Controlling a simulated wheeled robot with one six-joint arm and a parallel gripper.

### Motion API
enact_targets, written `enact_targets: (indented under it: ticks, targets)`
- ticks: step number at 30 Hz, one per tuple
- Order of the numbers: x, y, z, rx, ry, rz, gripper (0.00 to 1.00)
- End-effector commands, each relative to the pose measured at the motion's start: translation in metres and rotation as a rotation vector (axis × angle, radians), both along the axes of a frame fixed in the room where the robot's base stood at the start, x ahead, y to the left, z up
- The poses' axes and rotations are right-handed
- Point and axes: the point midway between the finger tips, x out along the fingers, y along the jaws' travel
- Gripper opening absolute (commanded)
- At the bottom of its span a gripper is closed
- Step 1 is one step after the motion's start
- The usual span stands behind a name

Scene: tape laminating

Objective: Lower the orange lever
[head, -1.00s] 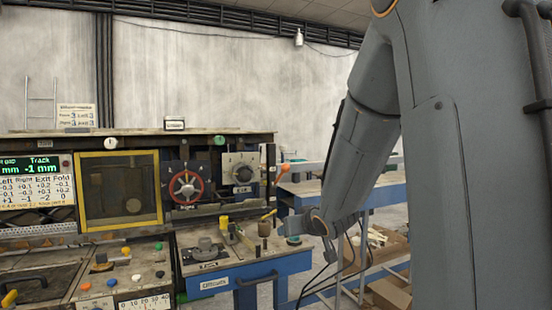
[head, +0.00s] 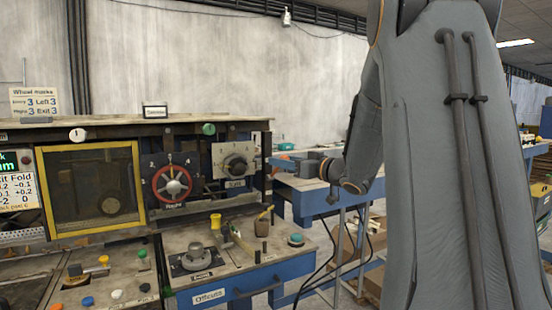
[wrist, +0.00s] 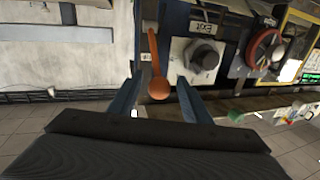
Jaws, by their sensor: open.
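The orange lever (wrist: 158,87) shows in the wrist view as a thin arm ending in a round knob. It stands on the machine's side by the dark Exit dial. My gripper (wrist: 160,78) is open, with one blue finger on each side of the knob. The fingers look apart from the knob; depth is hard to judge. In the head view my gripper (head: 283,163) reaches left to the machine's right edge, at about the height of the Exit dial (head: 236,165). The lever is not clearly visible there and seems hidden by the gripper.
The machine has a red handwheel (head: 172,184), a yellow-framed window (head: 90,190) and a lower bench (head: 215,255) with small tools and a yellow-handled lever. A blue table (head: 315,190) stands behind my arm. Loose dark cables hang below my gripper.

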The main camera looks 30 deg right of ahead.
Motion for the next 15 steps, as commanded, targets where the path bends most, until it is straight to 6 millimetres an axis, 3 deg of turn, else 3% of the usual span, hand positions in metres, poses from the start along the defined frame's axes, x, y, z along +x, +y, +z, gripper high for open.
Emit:
enact_targets:
  ticks: [6, 15]
  targets:
    - [0.029, 0.009, 0.001, 0.0, 0.0, 0.0, 0.44]
    - [0.04, 0.01, 0.0, -0.001, 0.001, -0.005, 0.44]
